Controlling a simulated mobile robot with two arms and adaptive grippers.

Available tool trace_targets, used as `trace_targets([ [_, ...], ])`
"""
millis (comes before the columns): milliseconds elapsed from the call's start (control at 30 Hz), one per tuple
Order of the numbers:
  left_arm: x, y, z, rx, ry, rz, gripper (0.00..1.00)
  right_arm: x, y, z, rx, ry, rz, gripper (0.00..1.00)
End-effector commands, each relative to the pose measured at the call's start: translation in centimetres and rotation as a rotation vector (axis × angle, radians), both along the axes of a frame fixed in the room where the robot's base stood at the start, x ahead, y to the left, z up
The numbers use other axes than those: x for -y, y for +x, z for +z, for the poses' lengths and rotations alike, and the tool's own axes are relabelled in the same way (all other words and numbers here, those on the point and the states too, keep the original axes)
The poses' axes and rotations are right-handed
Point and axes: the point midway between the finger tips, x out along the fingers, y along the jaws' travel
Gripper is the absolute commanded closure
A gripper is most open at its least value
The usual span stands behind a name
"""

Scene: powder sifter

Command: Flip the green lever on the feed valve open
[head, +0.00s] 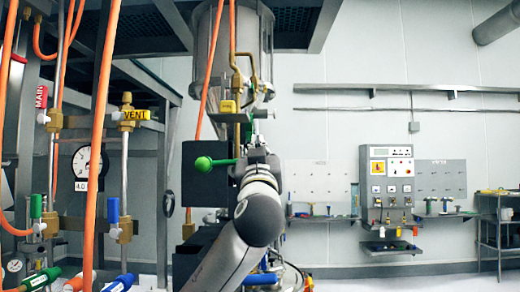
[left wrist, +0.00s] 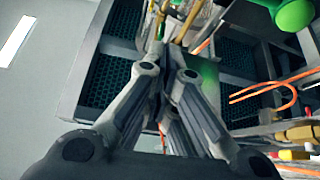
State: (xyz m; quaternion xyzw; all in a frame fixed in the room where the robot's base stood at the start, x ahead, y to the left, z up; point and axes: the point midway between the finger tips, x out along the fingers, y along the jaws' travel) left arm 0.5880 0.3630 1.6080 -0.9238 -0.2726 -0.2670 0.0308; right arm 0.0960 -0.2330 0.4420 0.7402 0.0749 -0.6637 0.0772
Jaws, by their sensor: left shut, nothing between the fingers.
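The green lever (head: 203,163) with its round knob points left in the head view, in front of a dark box (head: 200,185). A green knob also shows at the top right of the left wrist view (left wrist: 294,14). My left gripper (head: 257,140) is just right of the lever, under the hopper (head: 236,50). Its fingers (left wrist: 160,55) are shut with nothing between them. I cannot tell whether the gripper touches the lever. The lever's right end and the valve body are partly hidden behind my arm. My right gripper is not in view.
Brass pipes and a yellow block (head: 228,107) are close above my gripper. Orange hoses (head: 102,130) and a gauge (head: 88,162) stand at the left. A wall panel (head: 391,175) and shelves are farther back. The floor at the right looks open.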

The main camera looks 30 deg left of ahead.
Motion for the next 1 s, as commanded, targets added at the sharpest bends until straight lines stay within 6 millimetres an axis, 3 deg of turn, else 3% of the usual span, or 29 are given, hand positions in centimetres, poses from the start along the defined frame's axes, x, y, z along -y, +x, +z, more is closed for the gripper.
trace_targets([
  [100, 0.0, 0.1, -0.1, -0.002, 0.000, 0.000, 1.00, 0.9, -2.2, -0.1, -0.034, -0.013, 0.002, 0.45],
  [200, -0.2, 0.3, 0.2, -0.002, 0.000, 0.002, 1.00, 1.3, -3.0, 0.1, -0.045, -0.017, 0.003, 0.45],
  [567, -3.0, 4.3, 3.6, -0.005, 0.001, 0.004, 1.00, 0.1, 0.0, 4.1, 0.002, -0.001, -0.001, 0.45],
  [800, -5.1, 7.3, 5.7, -0.003, 0.001, 0.004, 1.00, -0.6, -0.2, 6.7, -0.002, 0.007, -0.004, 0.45],
  [1000, -5.1, 7.9, 2.3, -0.006, 0.002, 0.003, 1.00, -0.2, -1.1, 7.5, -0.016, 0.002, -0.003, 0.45],
])
